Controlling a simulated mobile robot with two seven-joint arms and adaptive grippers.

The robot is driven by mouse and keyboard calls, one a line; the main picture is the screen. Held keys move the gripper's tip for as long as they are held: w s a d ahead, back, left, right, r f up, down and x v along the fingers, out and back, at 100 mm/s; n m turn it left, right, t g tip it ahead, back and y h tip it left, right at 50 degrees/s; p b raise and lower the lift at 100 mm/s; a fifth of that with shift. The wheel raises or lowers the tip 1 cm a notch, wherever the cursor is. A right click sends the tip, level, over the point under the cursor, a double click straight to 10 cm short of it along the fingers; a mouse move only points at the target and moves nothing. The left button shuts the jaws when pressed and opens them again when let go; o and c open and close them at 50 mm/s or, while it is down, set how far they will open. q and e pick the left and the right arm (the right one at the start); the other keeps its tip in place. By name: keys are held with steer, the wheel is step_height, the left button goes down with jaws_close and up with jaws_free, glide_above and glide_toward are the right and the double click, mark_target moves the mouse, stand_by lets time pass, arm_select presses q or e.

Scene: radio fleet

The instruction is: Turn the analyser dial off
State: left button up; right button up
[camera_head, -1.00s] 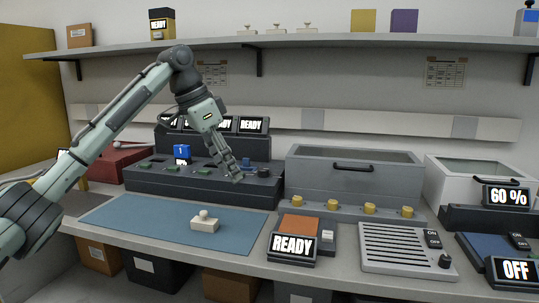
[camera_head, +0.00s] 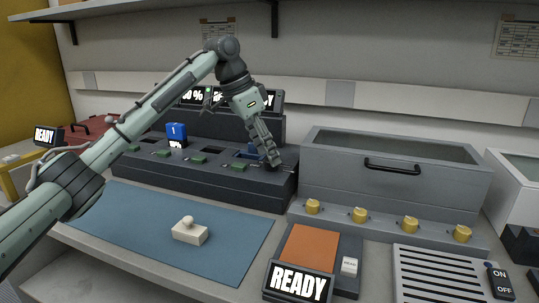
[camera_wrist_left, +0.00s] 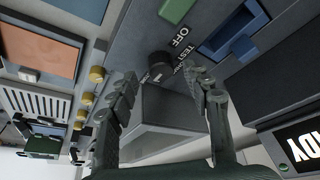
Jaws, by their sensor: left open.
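A black round dial (camera_wrist_left: 158,66) shows in the left wrist view on the dark grey console, beside a printed OFF label (camera_wrist_left: 181,36) and a second label that is hard to read. The console (camera_head: 225,190) also shows in the head view, with the dial's corner at its right end largely covered by my gripper. My left gripper (camera_head: 274,163) points down at that right end. In the left wrist view its fingers (camera_wrist_left: 160,76) are open, one on each side of the dial. I cannot tell whether they touch it. The right gripper is out of view.
A blue block (camera_head: 177,132) and several green parts sit in the console's bays. A grey tank (camera_head: 390,182) with yellow knobs stands close to the right. A blue mat (camera_head: 150,230) with a small white weight-like piece (camera_head: 189,232) lies in front. The orange-topped READY device (camera_head: 308,247) is front right.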

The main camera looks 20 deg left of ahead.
arm_select(q)
steer(key=shift+x, duration=1.05)
steer(key=shift+w, duration=0.1)
jaws_close()
